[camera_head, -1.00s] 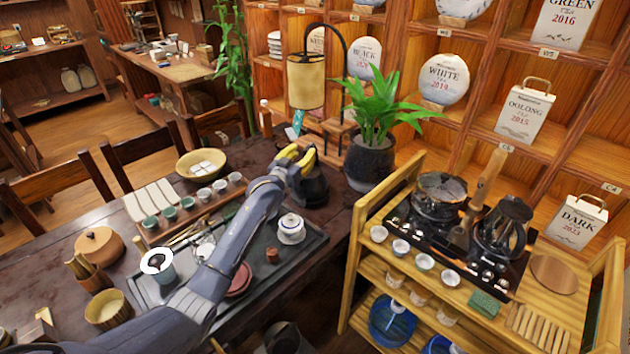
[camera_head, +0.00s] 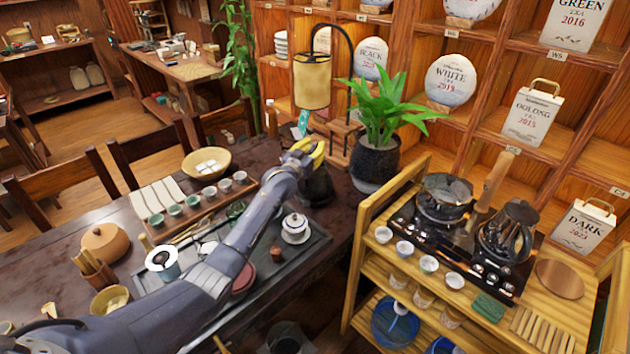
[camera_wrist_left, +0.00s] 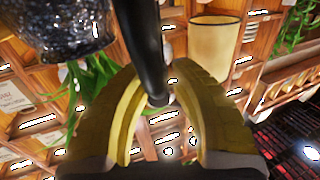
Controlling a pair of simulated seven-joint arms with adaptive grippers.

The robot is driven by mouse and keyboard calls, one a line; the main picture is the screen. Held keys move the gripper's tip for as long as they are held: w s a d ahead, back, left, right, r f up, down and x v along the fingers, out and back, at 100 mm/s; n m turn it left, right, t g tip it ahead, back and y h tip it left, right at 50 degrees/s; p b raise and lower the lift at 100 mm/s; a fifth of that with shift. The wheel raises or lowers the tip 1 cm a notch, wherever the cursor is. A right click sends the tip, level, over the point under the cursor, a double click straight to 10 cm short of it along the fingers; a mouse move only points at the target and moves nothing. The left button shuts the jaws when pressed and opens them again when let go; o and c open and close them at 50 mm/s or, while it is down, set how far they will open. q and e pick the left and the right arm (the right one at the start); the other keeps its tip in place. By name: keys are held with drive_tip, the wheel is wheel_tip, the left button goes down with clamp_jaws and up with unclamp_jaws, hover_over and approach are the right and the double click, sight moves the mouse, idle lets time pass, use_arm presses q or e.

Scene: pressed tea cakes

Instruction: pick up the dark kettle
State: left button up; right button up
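The dark kettle (camera_head: 317,190) stands on the dark table, left of the potted plant, partly hidden by my left gripper. My left gripper (camera_head: 311,151) has yellow fingers and is at the top of the kettle. In the left wrist view, a dark curved bar (camera_wrist_left: 150,55), which looks like the kettle's handle, lies between the fingers of this gripper (camera_wrist_left: 160,85). The fingers are spread, with a gap showing on each side of the bar. My right gripper is not in view.
The plant pot (camera_head: 374,163) stands close right of the kettle. A hanging lamp (camera_head: 312,82) is behind it. A white lidded bowl (camera_head: 295,228) and tea tray (camera_head: 300,260) lie in front. A wooden cart (camera_head: 392,268) at right carries a glass pot and another dark kettle (camera_head: 508,235).

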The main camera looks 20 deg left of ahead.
use_arm(q)
clamp_jaws()
drive_tip(key=shift+r, duration=0.5)
